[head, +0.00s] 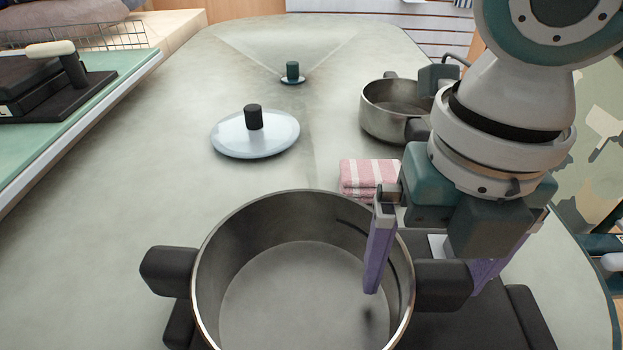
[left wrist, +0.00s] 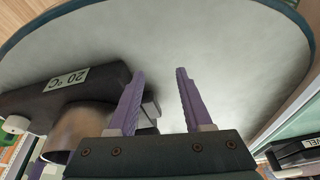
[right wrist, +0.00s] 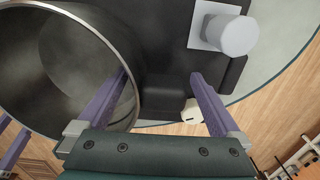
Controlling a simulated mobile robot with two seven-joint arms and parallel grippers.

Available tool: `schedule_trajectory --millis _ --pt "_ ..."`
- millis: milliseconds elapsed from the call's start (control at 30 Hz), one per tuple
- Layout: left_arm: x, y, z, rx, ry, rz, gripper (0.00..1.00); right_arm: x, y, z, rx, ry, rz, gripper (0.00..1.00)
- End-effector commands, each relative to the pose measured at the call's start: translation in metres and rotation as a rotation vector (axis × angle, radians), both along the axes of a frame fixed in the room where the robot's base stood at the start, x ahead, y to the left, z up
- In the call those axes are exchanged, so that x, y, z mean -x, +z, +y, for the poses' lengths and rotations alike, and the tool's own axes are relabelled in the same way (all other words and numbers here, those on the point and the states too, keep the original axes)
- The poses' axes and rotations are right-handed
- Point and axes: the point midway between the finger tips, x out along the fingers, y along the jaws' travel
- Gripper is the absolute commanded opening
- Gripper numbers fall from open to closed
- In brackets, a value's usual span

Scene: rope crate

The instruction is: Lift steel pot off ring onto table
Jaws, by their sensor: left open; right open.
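The large steel pot (head: 212,270) stands at the bottom of the head view on a black hob (head: 470,325), empty inside. It has a black left handle (head: 165,270) and right handle (head: 445,285). The ring under the pot is hidden. My right gripper (head: 424,288) is open at the right handle. In the right wrist view its fingers (right wrist: 160,75) stand apart, one over the pot's rim (right wrist: 128,60), the other past the handle. My left gripper (left wrist: 160,72) is open and empty beside the hob (left wrist: 60,92) and pot (left wrist: 75,132); it is outside the head view.
A pink striped cloth (head: 369,178) and smaller steel pot (head: 385,122) lie beyond, near my right arm. A glass lid (head: 232,138) and small lid (head: 292,76) lie farther back. A mint-topped counter (head: 95,100) is at left. The table is clear left of the pot.

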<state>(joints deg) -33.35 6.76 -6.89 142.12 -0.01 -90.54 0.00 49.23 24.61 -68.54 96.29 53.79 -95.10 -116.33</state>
Motion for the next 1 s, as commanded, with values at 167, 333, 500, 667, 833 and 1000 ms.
schedule_trajectory --millis 167,333,500,667,833,1000 --pt "-0.0005 0.0009 0.0013 -0.005 -0.004 -0.002 0.50 -0.0001 0.0010 0.0001 0.000 0.000 0.000 0.97" --pt "-0.0007 0.0009 0.0018 -0.006 -0.004 -0.002 0.50 0.0000 0.0011 0.0001 0.000 0.000 0.000 0.78" --pt "-0.0008 0.0008 0.0018 -0.006 -0.004 -0.002 0.50 -0.0001 0.0012 -0.0001 0.000 0.000 0.000 0.58" --pt "-0.0009 0.0009 0.0017 -0.006 -0.004 -0.002 0.50 -0.0001 0.0012 -0.0002 0.000 0.000 0.000 0.40" --pt "-0.0009 0.0010 0.0012 -0.005 -0.003 -0.003 0.50 -0.0001 0.0012 -0.0002 0.001 -0.001 0.000 0.21" --pt "-0.0010 0.0011 -0.0001 0.001 0.001 -0.003 0.50 -0.0001 0.0012 -0.0003 0.001 -0.001 0.000 0.02"
